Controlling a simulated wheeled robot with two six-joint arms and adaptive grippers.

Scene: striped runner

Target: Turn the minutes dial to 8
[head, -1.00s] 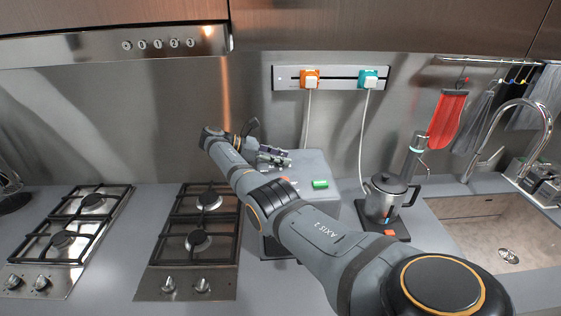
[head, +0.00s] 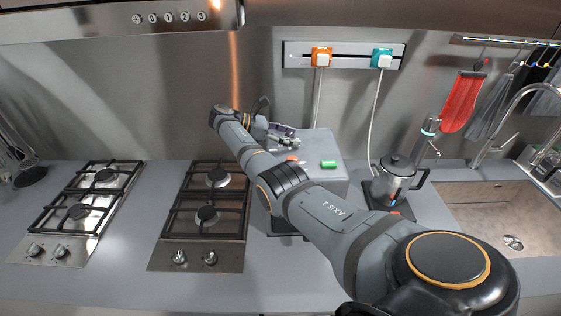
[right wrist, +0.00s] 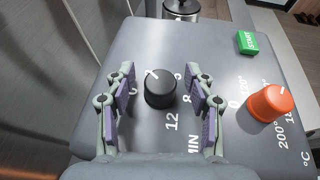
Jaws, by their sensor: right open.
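The minutes dial (right wrist: 160,90) is a black round knob with a white pointer mark, on the grey top of an appliance (right wrist: 150,45). In the right wrist view its mark points up and slightly left; the printed numbers 12 and 8 show below and right of it, others are partly hidden. My right gripper (right wrist: 159,76) is open, one purple-padded finger on each side of the dial, with gaps visible. In the head view the right gripper (head: 282,134) is over the appliance's far left part, and the dial is hidden there. My left gripper is not in view.
An orange temperature knob (right wrist: 270,102) sits right of the dial, close to the right finger. A green START button (right wrist: 247,41) is farther up. A kettle (head: 394,180) stands right of the appliance, a gas hob (head: 205,215) left.

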